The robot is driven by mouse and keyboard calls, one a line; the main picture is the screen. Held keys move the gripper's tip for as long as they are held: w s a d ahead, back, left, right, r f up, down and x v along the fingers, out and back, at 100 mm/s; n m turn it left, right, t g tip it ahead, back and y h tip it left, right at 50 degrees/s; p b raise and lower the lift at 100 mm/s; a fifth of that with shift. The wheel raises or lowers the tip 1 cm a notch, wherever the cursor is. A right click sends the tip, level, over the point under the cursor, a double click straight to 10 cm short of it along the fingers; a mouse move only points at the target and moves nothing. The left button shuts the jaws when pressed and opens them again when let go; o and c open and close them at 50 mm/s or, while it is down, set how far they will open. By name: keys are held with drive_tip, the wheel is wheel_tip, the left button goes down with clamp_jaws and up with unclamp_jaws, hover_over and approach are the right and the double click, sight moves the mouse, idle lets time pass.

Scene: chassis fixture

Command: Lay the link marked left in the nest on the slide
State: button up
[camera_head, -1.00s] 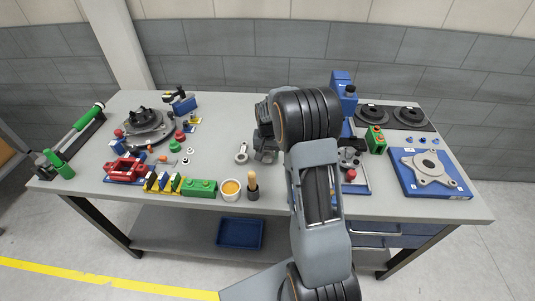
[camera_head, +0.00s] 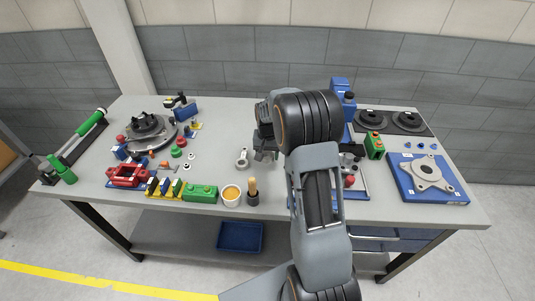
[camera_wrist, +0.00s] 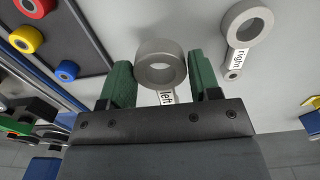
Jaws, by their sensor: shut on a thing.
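My gripper (camera_wrist: 160,82) has green fingers shut on the link marked left (camera_wrist: 160,66). The link is grey, its ring end is between the fingers, and its label shows just below the ring; its lower part is hidden by the gripper body. In the head view my gripper (camera_head: 265,155) is over the middle of the bench, and the held link cannot be made out there. The link marked right (camera_wrist: 240,25) lies to the right in the wrist view; in the head view it lies on the bench (camera_head: 242,158), left of my gripper. I cannot make out the nest or slide clearly.
A blue-edged plate (camera_head: 358,190) with a red knob (camera_head: 350,181) is partly behind my arm. A yellow-filled cup (camera_head: 231,194), a wooden-handled tool (camera_head: 252,190) and green blocks (camera_head: 200,193) line the front edge. A blue board (camera_head: 445,194) bears a grey flange at right.

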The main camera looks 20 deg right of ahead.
sight(268, 167)
drive_tip(key=shift+f+b, duration=1.6)
drive_tip(key=shift+f, duration=0.7)
drive_tip(key=o, duration=0.5)
drive_tip(key=shift+c, duration=0.2)
drive_tip(key=shift+r, duration=0.2)
drive_tip(key=shift+r+p, duration=1.05)
drive_tip(key=shift+r, duration=0.3)
drive_tip(key=shift+o, duration=0.4)
drive_tip(key=o, duration=0.5)
